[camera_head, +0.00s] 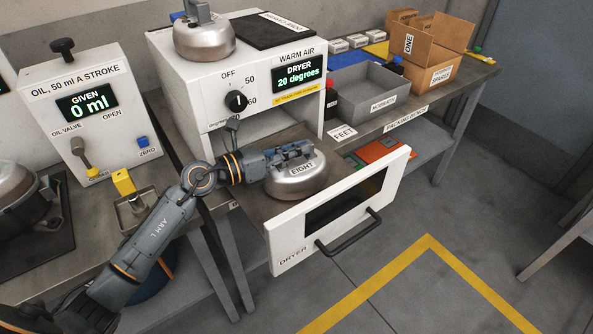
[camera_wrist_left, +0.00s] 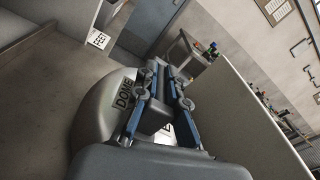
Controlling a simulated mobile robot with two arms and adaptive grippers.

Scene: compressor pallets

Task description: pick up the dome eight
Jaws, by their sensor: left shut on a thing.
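The dome eight (camera_head: 290,184) is a round metal dome with an "EIGHT" label. It sits in or just above the pulled-out dryer drawer (camera_head: 258,212), behind the drawer's white front; I cannot tell if it touches the drawer floor. My left gripper (camera_head: 300,151) reaches in from the left and is shut at the top of the dome. In the left wrist view the gripper (camera_wrist_left: 166,80) spans the top of the dome (camera_wrist_left: 100,115), whose "DOME" label shows on its side. My right gripper is not in view.
The dryer (camera_head: 205,75) reads 20 degrees, with another metal dome (camera_head: 205,42) on top. The oil stand (camera_head: 85,115) is at left. A grey bin (camera_head: 368,95) and an open cardboard box (camera_head: 430,45) stand on the packing bench. The drawer front (camera_head: 345,215) with its handle borders the dome.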

